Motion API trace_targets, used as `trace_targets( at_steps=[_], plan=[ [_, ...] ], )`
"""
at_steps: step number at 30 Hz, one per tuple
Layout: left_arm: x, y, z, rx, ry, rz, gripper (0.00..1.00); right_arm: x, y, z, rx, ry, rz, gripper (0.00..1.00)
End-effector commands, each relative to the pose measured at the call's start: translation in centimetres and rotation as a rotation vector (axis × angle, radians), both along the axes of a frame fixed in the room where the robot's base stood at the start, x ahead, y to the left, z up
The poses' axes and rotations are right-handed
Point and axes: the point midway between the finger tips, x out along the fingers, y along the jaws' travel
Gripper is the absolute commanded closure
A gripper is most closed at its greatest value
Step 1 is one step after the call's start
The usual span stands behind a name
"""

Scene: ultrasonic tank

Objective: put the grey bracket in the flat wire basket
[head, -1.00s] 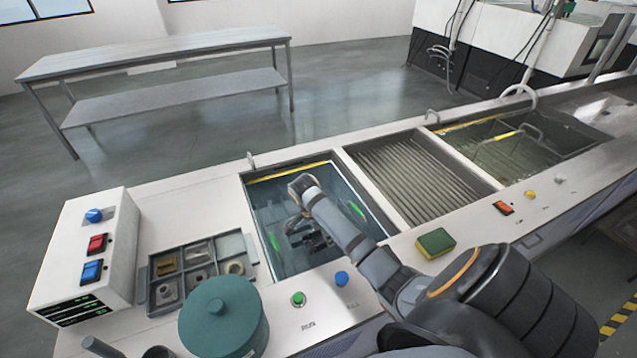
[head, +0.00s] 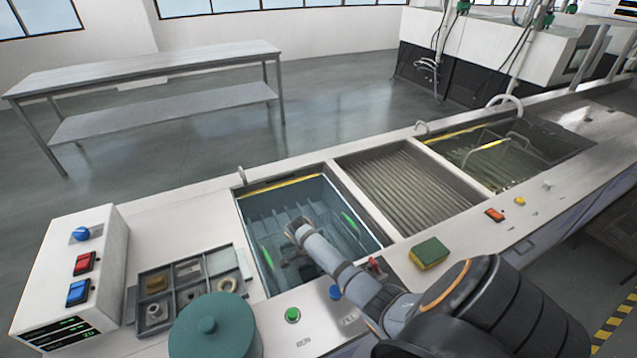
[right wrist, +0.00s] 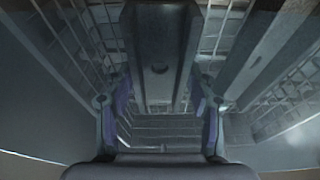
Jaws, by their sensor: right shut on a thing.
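My right arm reaches down into the water-filled left tank (head: 283,185) in the head view, and its gripper is hardly visible below the wrist there. In the right wrist view my right gripper (right wrist: 160,112) is shut on a dark grey plate with a round hole, which I take for the grey bracket (right wrist: 158,40). Wire mesh of what seems to be the flat wire basket (right wrist: 65,25) shows around it in that view. Whether the bracket touches the mesh I cannot tell. My left gripper is not in view.
A compartment tray (head: 181,284) with small metal parts and a teal lidded pot (head: 208,328) stand left of the tank. A control box (head: 75,265) is at far left. A ribbed bay (head: 403,187) and a second tank with a handled basket (head: 500,150) lie right. A sponge (head: 429,252) sits in front.

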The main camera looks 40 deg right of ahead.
Motion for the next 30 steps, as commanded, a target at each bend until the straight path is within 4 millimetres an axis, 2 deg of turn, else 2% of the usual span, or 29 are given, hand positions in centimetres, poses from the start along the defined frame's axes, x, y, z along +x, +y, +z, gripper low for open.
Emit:
trace_targets(
  at_steps=[10, 11, 15, 25, 28, 30],
  plan=[
    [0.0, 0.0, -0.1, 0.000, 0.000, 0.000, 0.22, 0.1, 0.0, -0.3, -0.001, -0.002, 0.001, 1.00],
    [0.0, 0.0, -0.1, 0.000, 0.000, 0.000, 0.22, 0.1, 0.0, -0.3, 0.000, -0.001, 0.000, 0.42],
    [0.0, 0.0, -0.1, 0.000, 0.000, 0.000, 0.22, 0.0, 0.0, -0.3, 0.000, -0.001, 0.000, 0.23],
    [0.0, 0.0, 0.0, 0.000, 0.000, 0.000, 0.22, 0.1, 0.0, -0.1, -0.001, -0.002, 0.001, 0.22],
    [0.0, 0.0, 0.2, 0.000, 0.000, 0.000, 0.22, 0.2, 0.2, 0.8, 0.000, -0.003, 0.001, 0.22],
    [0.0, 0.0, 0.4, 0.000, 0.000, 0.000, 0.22, 0.3, 0.5, 2.2, 0.000, -0.004, 0.001, 0.22]
  ],
)
